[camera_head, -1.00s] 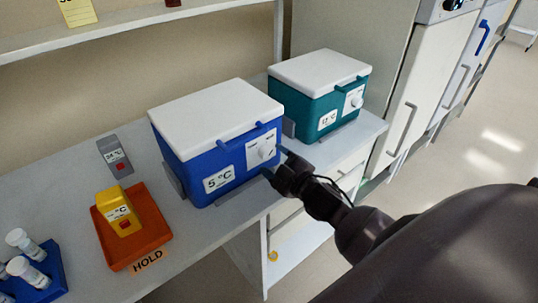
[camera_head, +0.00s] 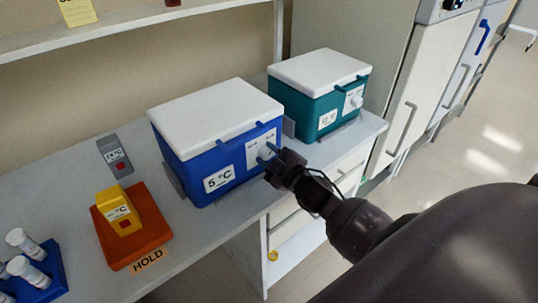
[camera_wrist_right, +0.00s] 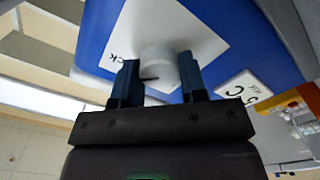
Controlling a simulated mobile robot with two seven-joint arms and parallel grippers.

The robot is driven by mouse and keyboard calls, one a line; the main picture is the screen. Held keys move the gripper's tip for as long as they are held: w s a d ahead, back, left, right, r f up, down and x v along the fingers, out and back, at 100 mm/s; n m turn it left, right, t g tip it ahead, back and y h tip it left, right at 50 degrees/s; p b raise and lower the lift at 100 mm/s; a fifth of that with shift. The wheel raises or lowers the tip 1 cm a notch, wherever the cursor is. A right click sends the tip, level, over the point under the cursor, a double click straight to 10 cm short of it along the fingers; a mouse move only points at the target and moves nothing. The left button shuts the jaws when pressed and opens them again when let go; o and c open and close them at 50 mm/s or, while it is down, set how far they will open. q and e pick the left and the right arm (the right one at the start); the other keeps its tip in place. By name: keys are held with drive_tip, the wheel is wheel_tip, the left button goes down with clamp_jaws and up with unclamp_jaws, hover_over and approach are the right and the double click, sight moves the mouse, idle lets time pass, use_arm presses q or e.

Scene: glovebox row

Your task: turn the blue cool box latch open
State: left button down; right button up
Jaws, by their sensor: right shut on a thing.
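The blue cool box (camera_head: 187,170) with a white lid stands on the bench and bears a "5 °C" label. A white plate with a white round latch knob is on its front face. My right gripper (camera_head: 266,154) is at this plate in the head view and hides most of the knob. In the right wrist view, the knob (camera_wrist_right: 160,68) sits between the two blue-tipped fingers of my right gripper (camera_wrist_right: 158,82), which are shut on it. A dark mark shows on the knob. My left gripper is in neither view.
A teal cool box (camera_head: 310,105) with its own knob stands to the right. An orange tray (camera_head: 155,238) with a yellow device (camera_head: 118,212), a grey device (camera_head: 115,156) and a blue vial rack (camera_head: 50,270) are on the left. A shelf (camera_head: 150,22) runs above.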

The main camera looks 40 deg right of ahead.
drive_tip(key=shift+n, duration=0.3)
drive_tip(key=n+p, duration=0.1)
drive_tip(key=n, duration=0.1)
drive_tip(key=shift+n, duration=0.3)
drive_tip(key=n+p, duration=0.1)
drive_tip(key=n, duration=0.2)
drive_tip(key=shift+n, duration=0.3)
drive_tip(key=n+p, duration=0.1)
drive_tip(key=n, duration=0.4)
drive_tip(key=shift+f, duration=0.1)
drive_tip(key=n, duration=0.6)
drive_tip(key=shift+p, duration=0.3)
drive_tip(key=shift+n, duration=0.3)
drive_tip(key=o, duration=0.9)
